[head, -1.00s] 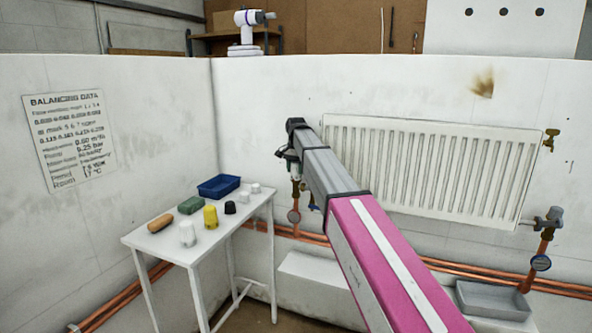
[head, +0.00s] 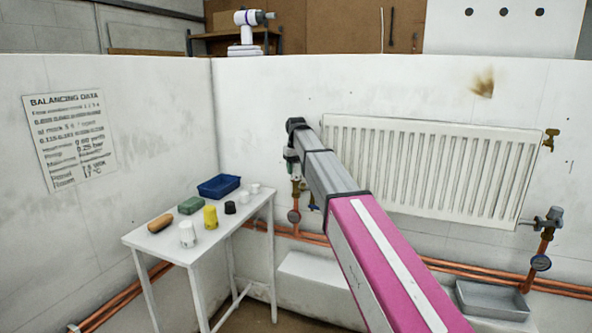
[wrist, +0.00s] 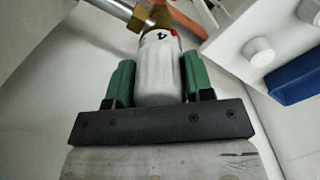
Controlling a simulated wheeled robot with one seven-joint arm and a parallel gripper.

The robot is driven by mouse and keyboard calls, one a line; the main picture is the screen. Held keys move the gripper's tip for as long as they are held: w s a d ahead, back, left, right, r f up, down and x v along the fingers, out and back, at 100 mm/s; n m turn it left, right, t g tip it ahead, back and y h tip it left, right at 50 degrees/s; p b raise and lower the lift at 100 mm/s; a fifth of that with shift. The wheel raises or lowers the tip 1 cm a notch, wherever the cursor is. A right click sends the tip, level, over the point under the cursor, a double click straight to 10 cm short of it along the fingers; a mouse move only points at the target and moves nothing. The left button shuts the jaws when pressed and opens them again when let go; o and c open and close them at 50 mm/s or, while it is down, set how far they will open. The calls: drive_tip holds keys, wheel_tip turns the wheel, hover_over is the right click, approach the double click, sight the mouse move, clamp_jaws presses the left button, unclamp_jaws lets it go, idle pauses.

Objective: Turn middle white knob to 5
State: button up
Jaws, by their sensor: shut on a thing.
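A white knob (wrist: 157,80) sits on a brass valve fitting (wrist: 157,22) in the wrist view. A black 4 shows near its top end, with a small red mark just right of it. My gripper (wrist: 158,85) is shut on the knob, with one green finger pad on each side. In the head view my gripper (head: 292,168) is at the lower left end of the radiator (head: 425,170), above a copper pipe. The knob is mostly hidden there by my gripper and arm. I cannot read its other numbers.
A white table (head: 228,238) at the left bears loose white, yellow and black caps, a blue tray (head: 218,179), a green block (head: 191,205) and a brown piece (head: 160,222). Copper pipes (head: 275,233) run low along the wall. A grey tray (head: 490,312) lies lower right.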

drive_tip(key=shift+n, duration=2.2)
drive_tip(key=o, duration=0.9)
wheel_tip(320, 180, up, 11)
drive_tip(key=shift+f, duration=0.1)
drive_tip(key=shift+s, duration=0.1)
